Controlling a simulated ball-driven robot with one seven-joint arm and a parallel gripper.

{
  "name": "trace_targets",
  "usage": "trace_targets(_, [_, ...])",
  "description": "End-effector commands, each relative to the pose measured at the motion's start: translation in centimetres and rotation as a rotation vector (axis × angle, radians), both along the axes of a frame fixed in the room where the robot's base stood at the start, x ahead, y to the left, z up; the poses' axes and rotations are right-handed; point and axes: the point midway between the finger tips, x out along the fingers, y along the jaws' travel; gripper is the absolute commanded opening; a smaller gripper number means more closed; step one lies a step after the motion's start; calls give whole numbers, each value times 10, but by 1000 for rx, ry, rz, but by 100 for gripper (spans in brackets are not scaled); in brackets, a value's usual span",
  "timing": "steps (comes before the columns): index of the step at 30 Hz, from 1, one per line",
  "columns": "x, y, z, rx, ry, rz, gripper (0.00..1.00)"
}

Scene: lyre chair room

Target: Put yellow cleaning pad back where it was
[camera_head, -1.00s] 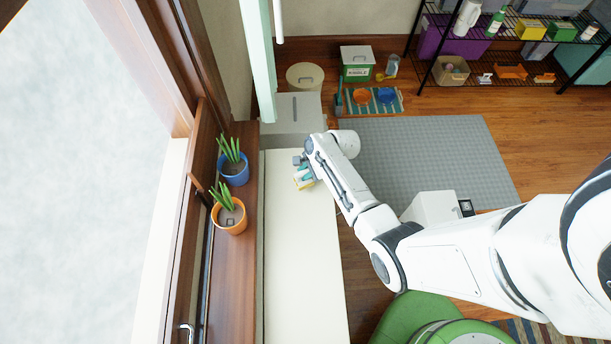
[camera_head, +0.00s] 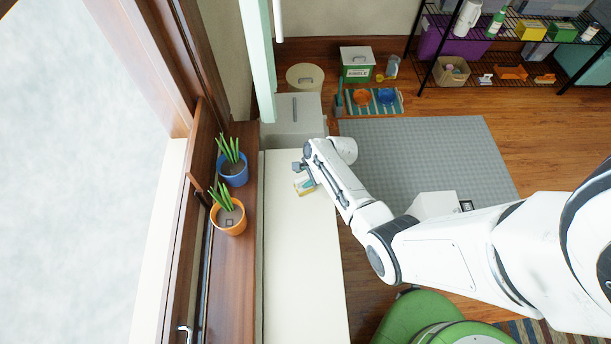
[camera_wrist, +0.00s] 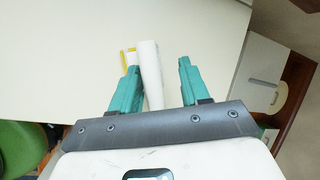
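A small pale object with yellow edges, apparently the cleaning pad (camera_head: 304,187), is on the long white surface (camera_head: 302,260) in the head view, beside my gripper (camera_head: 308,176). In the wrist view, my gripper (camera_wrist: 158,68) has its two teal fingers apart. A white upright or tilted piece (camera_wrist: 150,70) stands between them, close to the left finger, with a clear gap to the right finger. A yellow-edged part (camera_wrist: 129,58) shows just left of it. I cannot tell whether both belong to the pad; the left finger hides some of it.
A blue-potted plant (camera_head: 232,165) and an orange-potted plant (camera_head: 229,215) stand on the wooden sill left of the white surface. The near part of the white surface is clear.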

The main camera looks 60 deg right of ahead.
Motion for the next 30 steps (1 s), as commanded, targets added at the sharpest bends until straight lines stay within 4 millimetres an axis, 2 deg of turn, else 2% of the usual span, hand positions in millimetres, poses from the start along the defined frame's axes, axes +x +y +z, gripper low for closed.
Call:
trace_targets(5, [-2, 1, -2, 3, 5, 1, 48])
trace_targets(11, [-6, 0, 8, 3, 6, 0, 48])
trace_targets(24, [-38, -12, 76, 1, 2, 0, 48])
trace_targets(30, [-49, -17, 99, 1, 2, 0, 48])
